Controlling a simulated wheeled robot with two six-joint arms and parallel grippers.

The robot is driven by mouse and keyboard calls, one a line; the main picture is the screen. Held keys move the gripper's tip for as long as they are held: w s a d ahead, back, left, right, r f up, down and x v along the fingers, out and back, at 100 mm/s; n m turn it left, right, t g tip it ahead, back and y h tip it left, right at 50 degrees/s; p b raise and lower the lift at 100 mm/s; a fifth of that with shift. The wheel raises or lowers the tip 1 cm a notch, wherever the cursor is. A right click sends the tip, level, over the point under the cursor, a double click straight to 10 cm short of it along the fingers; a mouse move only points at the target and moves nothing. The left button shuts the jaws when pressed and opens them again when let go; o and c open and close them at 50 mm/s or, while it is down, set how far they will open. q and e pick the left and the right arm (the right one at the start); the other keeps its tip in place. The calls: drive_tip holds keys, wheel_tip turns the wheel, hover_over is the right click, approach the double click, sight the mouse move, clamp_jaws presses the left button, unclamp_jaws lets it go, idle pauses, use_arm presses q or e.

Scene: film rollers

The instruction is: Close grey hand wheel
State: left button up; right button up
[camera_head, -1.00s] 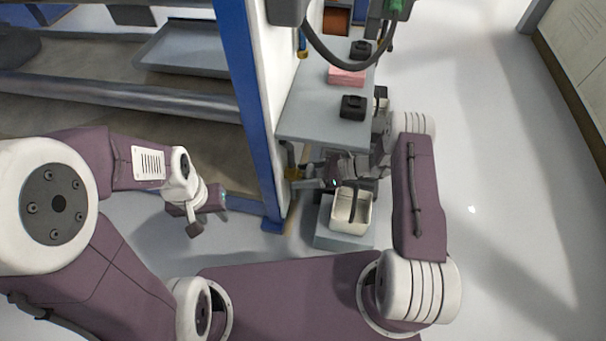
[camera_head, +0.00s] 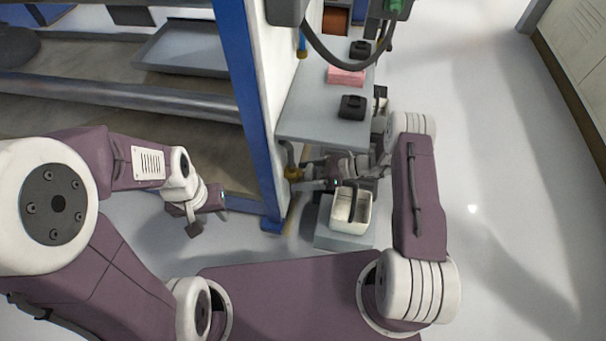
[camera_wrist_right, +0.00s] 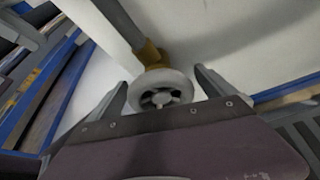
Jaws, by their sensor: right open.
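The grey hand wheel (camera_wrist_right: 160,92) is a round, spoked wheel on a yellow brass-coloured valve (camera_wrist_right: 150,55) under a grey pipe. My right gripper (camera_wrist_right: 161,84) is open, with one finger on each side of the wheel. Whether the fingers touch its rim cannot be told.
A blue post (camera_head: 250,110) and white wall stand left of the valve. The grey shelf (camera_head: 318,118) above holds a black item (camera_head: 352,106) and a pink stack (camera_head: 346,77). A white bin (camera_head: 350,212) stands below my right gripper. Open floor lies to the right.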

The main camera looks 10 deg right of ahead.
drive_tip(key=p+v, duration=0.3)
drive_tip(key=v, duration=0.5)
drive_tip(key=shift+d+r, duration=0.2)
drive_tip(key=shift+d, duration=0.2)
